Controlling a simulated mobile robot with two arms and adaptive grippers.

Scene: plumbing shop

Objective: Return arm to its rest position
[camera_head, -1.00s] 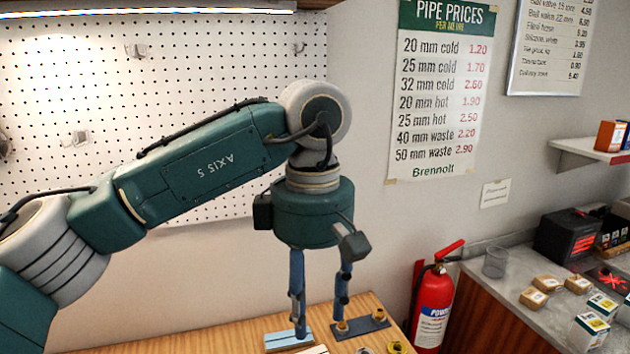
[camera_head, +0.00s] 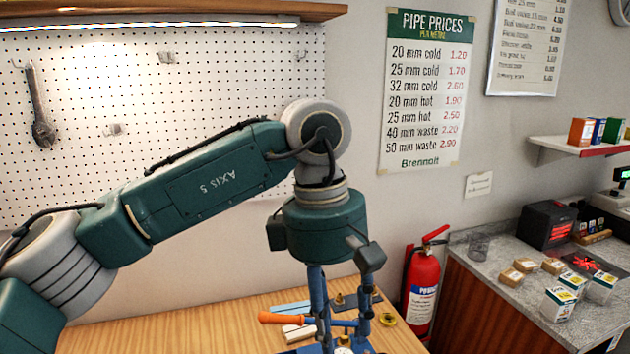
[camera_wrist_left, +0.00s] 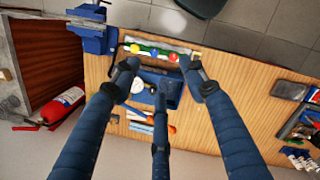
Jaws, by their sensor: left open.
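My left arm (camera_head: 215,185) comes in from the left, bent down at the wrist. My left gripper (camera_head: 346,335) hangs with its blue fingers pointing down over the wooden bench (camera_head: 175,335). In the left wrist view the gripper (camera_wrist_left: 160,75) has its fingers spread apart, open, with nothing held between them. A blue tray (camera_wrist_left: 172,84) lies below the fingers. The fingertips partly cover the things on the bench in the head view. My right gripper is not in view.
An orange-handled tool (camera_head: 283,318) lies left of the fingers. A blue vise (camera_wrist_left: 93,38) sits at the bench edge. A fire extinguisher (camera_head: 422,285) stands right of the bench, before a grey counter (camera_head: 505,285). A pegboard (camera_head: 225,85) is behind.

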